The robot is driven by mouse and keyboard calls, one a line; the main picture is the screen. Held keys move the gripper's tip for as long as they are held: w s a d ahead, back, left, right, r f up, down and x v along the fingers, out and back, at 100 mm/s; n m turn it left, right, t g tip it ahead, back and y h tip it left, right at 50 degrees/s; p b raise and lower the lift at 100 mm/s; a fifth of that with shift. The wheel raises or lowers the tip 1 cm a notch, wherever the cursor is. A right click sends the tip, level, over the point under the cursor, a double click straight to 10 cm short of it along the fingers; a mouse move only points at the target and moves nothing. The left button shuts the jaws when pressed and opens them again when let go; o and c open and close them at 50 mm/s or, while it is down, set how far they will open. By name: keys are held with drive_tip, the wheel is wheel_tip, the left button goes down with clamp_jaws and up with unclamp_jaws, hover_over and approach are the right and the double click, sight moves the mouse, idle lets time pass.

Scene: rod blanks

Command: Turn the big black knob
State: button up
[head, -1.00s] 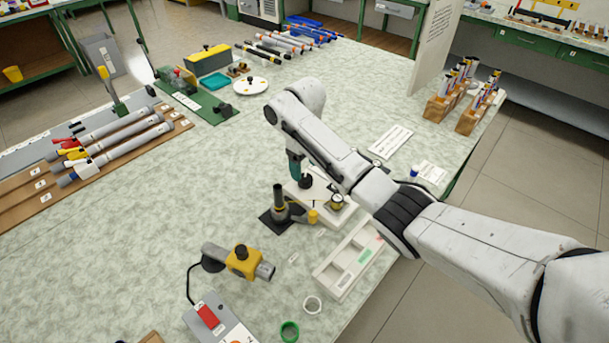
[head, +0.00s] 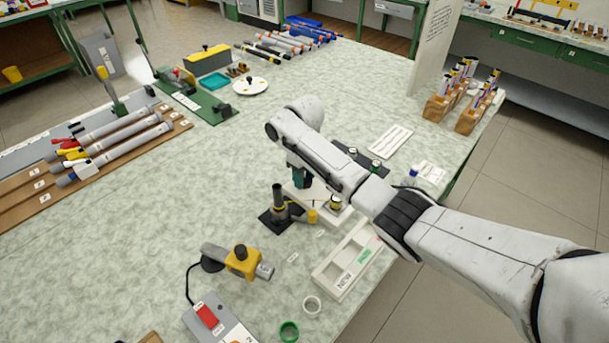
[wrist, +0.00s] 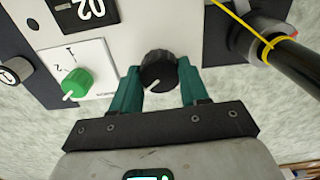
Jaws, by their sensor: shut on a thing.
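The big black knob (wrist: 158,71), with a pale pointer line, shows in the wrist view on the edge of a white device. My gripper (wrist: 157,80) has its two teal fingers on either side of the knob and is shut on it. In the head view my gripper (head: 299,180) is low over the white device (head: 328,211), and the knob is hidden behind it and my arm.
A green knob (wrist: 77,84) on a white plate marked 1 and 2 is left of the fingers in the wrist view. A black post (head: 279,197) stands beside the device, near a yellow-clamped tube (head: 242,262) and a white divided tray (head: 347,258).

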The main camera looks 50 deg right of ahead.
drive_tip(key=c, duration=0.5)
drive_tip(key=shift+o, duration=0.2)
drive_tip(key=shift+r+n+p, duration=0.15)
drive_tip(key=shift+n+p, duration=0.4)
drive_tip(key=shift+n, duration=0.35)
drive_tip(key=shift+n+p, duration=0.35)
drive_tip(key=shift+n, duration=0.75)
drive_tip(key=o, duration=1.1)
drive_tip(key=shift+c, duration=0.2)
wheel_tip(320, 180, up, 11)
drive_tip(key=shift+f, duration=0.2)
